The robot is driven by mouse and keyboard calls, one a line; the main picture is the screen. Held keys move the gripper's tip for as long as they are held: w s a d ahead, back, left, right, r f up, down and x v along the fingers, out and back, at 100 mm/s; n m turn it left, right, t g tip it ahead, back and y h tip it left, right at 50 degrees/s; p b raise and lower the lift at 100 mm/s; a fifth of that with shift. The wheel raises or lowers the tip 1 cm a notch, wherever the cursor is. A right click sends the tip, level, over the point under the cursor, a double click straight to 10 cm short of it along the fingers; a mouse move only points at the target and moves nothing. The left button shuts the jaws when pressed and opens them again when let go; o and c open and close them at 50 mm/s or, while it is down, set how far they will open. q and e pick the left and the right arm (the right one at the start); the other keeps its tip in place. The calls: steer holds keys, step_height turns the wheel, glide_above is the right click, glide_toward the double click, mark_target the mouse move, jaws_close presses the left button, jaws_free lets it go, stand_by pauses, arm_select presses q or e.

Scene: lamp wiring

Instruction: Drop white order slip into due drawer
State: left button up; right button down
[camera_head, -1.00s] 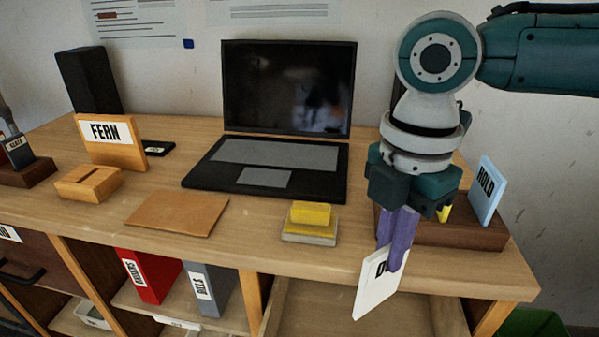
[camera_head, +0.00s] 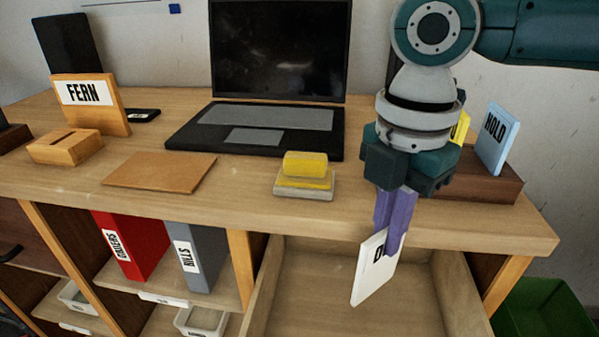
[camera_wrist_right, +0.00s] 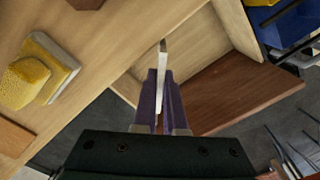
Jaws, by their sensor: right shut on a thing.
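The white order slip (camera_head: 371,278) hangs tilted from my right gripper (camera_head: 391,238), which is shut on its upper part with purple fingers. Part of its dark lettering is hidden by a finger. In the head view the slip shows in front of the desk edge, over an open, light wood drawer (camera_head: 262,297) that looks empty where visible. In the right wrist view the slip (camera_wrist_right: 163,58) shows edge-on between the fingers, with the drawer's brown front panel (camera_wrist_right: 240,92) to the right. My left gripper is out of view.
A laptop (camera_head: 262,118), a yellow sponge on a pad (camera_head: 305,172), a brown pad (camera_head: 160,171) and a FERN sign (camera_head: 88,95) stand on the desk. A wooden holder (camera_head: 490,185) with a blue HOLD card (camera_head: 496,138) is right of my gripper. A green bin (camera_head: 545,308) is lower right.

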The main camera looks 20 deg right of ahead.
steer(key=shift+r, duration=0.1)
steer(key=c, duration=0.9)
jaws_free()
step_height(320, 180, up, 10)
steer(key=shift+f, duration=0.1)
